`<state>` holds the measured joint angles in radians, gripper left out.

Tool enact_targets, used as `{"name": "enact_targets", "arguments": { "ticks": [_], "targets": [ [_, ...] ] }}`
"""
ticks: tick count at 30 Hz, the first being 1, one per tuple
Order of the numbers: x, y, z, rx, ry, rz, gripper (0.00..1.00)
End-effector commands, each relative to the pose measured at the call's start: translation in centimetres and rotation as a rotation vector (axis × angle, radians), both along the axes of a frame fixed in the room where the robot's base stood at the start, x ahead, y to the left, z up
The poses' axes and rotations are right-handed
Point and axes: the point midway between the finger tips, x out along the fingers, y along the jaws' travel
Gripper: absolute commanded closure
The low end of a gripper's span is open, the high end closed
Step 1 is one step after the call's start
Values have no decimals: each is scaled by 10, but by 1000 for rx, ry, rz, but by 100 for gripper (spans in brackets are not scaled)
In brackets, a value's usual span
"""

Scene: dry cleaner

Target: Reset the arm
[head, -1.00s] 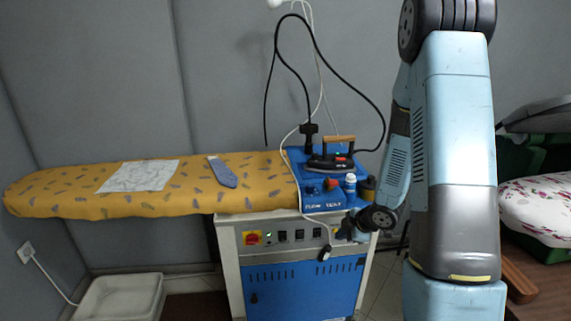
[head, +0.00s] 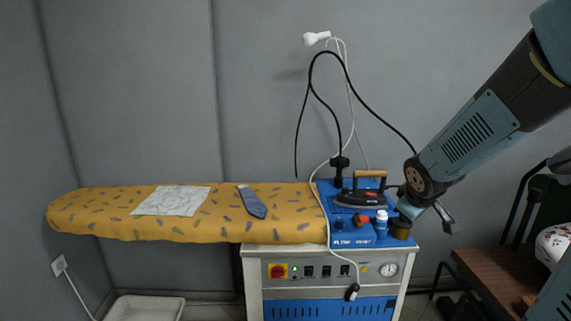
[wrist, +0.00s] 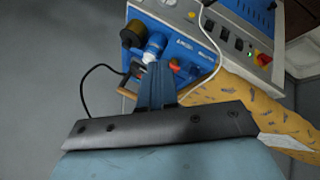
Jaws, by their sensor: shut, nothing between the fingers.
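My arm reaches in from the right in the head view. My gripper (head: 446,220) is beside the right end of the blue iron station, close to the dark round container (head: 401,228). In the wrist view my gripper (wrist: 157,66) is shut and holds nothing. The bottle also shows in the wrist view (wrist: 154,44), just beyond my fingers. I cannot tell the exact gap.
Cords rise above the iron to a white fixture (head: 316,39). A brown table (head: 490,278) stands at the right. A white basin (head: 142,307) lies lower left.

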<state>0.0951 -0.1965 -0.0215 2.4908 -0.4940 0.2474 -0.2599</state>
Motion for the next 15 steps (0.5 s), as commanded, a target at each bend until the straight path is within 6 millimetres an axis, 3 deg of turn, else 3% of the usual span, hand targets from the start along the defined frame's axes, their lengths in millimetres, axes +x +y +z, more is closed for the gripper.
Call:
{"name": "enact_targets", "arguments": {
  "ticks": [6, 15],
  "targets": [
    [-46, 12, 43, 106, -12, -166, 100],
    [-119, 40, 83, 299, 5, -350, 100]
  ]
}}
